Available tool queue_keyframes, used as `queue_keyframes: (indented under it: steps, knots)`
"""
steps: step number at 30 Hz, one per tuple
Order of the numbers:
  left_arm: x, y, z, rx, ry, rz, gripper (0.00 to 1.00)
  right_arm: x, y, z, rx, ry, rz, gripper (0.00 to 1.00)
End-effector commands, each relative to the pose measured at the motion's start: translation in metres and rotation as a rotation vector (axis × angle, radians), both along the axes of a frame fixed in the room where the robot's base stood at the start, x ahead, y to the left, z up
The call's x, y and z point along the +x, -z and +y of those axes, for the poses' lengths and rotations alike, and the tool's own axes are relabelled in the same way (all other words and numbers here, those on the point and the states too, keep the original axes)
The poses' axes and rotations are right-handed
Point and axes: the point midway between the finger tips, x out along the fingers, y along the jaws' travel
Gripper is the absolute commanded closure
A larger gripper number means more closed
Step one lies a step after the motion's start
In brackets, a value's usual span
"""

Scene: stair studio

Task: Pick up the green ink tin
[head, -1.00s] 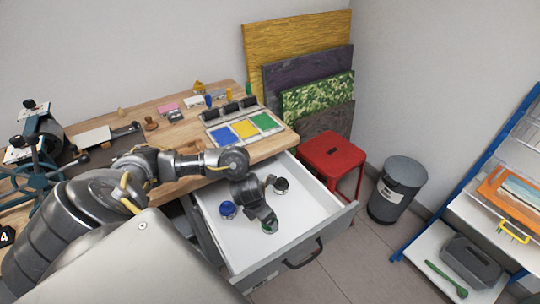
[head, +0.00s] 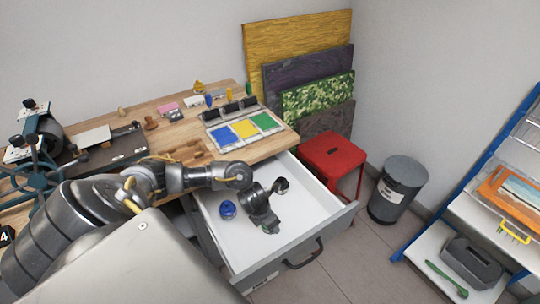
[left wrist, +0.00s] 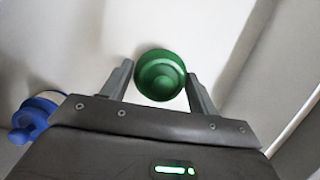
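The green ink tin (left wrist: 161,75) is inside the open white drawer (head: 302,215). In the left wrist view it shows from above, round and green, between the two fingers of my left gripper (left wrist: 160,88). The fingers stand on either side of it; the left finger has a small gap to it and the right one is very close. In the head view my left gripper (head: 270,226) reaches down into the drawer and hides most of the tin. My right gripper is not in view.
A blue tin (head: 228,209) stands left of my gripper in the drawer, and a black tin (head: 281,185) stands behind it. The drawer's front wall (head: 300,254) is close. A workbench (head: 190,133) with ink trays is behind, and a red stool (head: 333,155) is at right.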

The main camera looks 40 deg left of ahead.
Motion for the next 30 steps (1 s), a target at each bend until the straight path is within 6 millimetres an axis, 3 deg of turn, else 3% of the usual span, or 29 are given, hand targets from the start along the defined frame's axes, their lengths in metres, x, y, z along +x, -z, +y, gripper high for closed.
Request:
queue_keyframes:
  steps: [1,9,20,26,30]
  knots:
    - [0.000,0.000,0.000,0.000,0.000,0.000,0.47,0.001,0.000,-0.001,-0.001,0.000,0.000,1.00]
    - [0.001,-0.001,0.000,-0.001,-0.001,-0.002,0.79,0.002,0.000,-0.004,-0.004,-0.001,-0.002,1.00]
    - [0.001,-0.009,0.000,-0.002,0.000,-0.004,0.79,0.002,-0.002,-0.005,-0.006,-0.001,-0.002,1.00]
    - [0.001,-0.037,0.000,0.001,0.002,-0.005,0.79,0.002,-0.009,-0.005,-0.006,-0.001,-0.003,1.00]
    - [-0.024,-0.067,-0.009,-0.001,0.006,-0.004,0.79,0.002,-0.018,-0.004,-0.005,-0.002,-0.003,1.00]
